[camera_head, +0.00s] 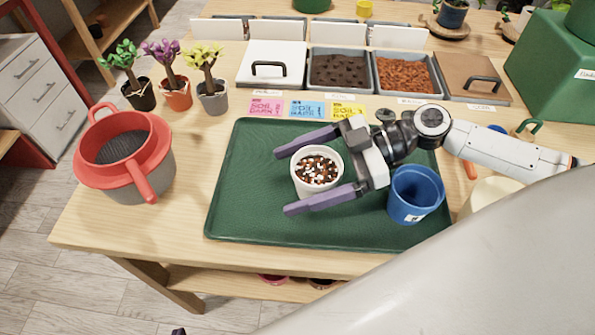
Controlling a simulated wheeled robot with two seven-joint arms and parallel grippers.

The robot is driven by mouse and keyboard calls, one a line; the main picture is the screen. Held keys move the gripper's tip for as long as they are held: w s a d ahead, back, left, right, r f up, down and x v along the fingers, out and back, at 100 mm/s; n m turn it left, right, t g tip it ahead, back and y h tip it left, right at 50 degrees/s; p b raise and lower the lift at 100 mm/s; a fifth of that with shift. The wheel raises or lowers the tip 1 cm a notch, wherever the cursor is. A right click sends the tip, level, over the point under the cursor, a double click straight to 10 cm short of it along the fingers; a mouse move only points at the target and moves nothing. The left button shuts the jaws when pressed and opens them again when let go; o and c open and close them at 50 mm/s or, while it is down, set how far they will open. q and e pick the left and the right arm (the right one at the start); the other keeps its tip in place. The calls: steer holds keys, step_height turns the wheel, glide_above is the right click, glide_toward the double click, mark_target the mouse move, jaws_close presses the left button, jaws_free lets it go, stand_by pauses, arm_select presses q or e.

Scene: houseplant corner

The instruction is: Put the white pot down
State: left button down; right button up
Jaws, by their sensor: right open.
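The white pot (304,184) stands upright on the green tray (250,215), filled with a brown and white speckled mix. My right gripper (283,180) reaches in from the right with its two purple fingers spread wide. One finger lies on the far side of the pot and one on the near side, with gaps between them and the pot. The gripper is open and holds nothing. The near finger passes in front of the pot's lower part.
A blue pot (415,195) stands on the tray just right of the gripper. A red-rimmed grey container (150,165) stands at the table's left. Small potted plants (175,92), label cards (307,109) and soil bins (341,72) lie behind. The tray's left part is clear.

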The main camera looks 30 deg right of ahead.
steer(key=shift+r, duration=0.1)
steer(key=shift+d+r, duration=0.1)
steer(key=v, duration=1.1)
steer(key=shift+d+r+p, duration=0.15)
steer(key=shift+d+p, duration=0.2)
steer(key=shift+p, duration=0.05)
steer(key=shift+s, duration=0.1)
